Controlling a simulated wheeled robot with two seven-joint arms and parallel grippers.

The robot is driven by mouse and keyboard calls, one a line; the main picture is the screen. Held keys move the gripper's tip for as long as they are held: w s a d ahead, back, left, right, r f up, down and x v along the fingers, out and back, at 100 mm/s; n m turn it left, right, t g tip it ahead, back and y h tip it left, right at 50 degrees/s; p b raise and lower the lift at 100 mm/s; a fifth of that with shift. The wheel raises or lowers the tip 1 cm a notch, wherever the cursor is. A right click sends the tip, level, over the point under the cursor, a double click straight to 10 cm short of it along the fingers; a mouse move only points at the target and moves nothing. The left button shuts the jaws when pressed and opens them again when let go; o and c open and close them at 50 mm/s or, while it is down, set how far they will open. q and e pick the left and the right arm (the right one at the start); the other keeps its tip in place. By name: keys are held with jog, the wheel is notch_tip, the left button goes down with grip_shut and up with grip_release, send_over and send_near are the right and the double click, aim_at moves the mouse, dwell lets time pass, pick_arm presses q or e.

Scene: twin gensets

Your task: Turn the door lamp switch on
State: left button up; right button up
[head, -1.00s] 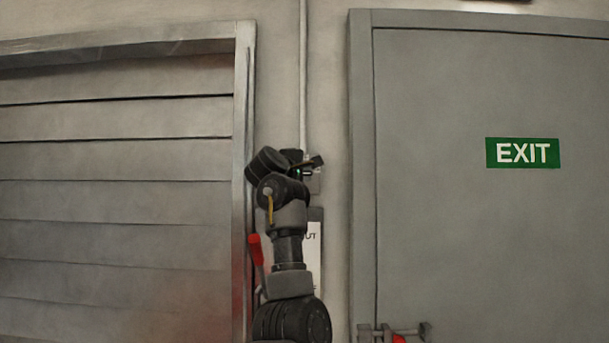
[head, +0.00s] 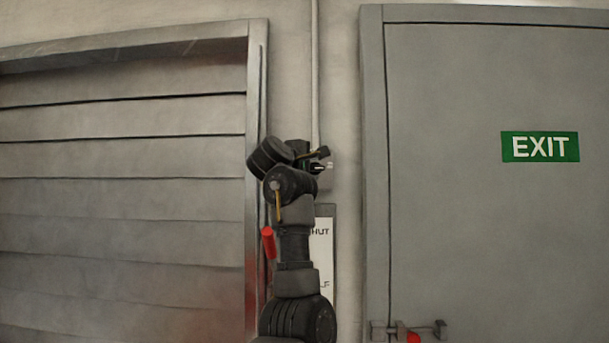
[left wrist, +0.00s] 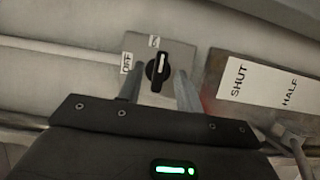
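The door lamp switch is a grey box (left wrist: 183,53) with a black rotary knob (left wrist: 158,72), seen in the left wrist view. An ON label (left wrist: 154,41) sits above the knob and an OFF label (left wrist: 126,63) to its left. The knob's white mark points up, roughly toward ON. My left gripper (left wrist: 160,90) is open, its fingers on either side of the knob, with gaps visible. In the head view my left gripper (head: 320,161) is at the switch box (head: 326,178), mostly covering it. My right gripper is not in view.
A plate marked SHUT and HALF (left wrist: 265,85) is beside the switch; a red handle (head: 268,243) shows near my arm. A louvred shutter (head: 120,200) is on the left, a grey door (head: 480,230) with an EXIT sign (head: 540,146) on the right. A conduit (head: 315,70) runs above the switch.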

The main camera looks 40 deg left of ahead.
pick_arm(q)
jog(key=b+v, duration=0.2)
jog(key=v, duration=0.5)
jog(key=shift+b, duration=0.35)
jog(key=shift+w, duration=0.1)
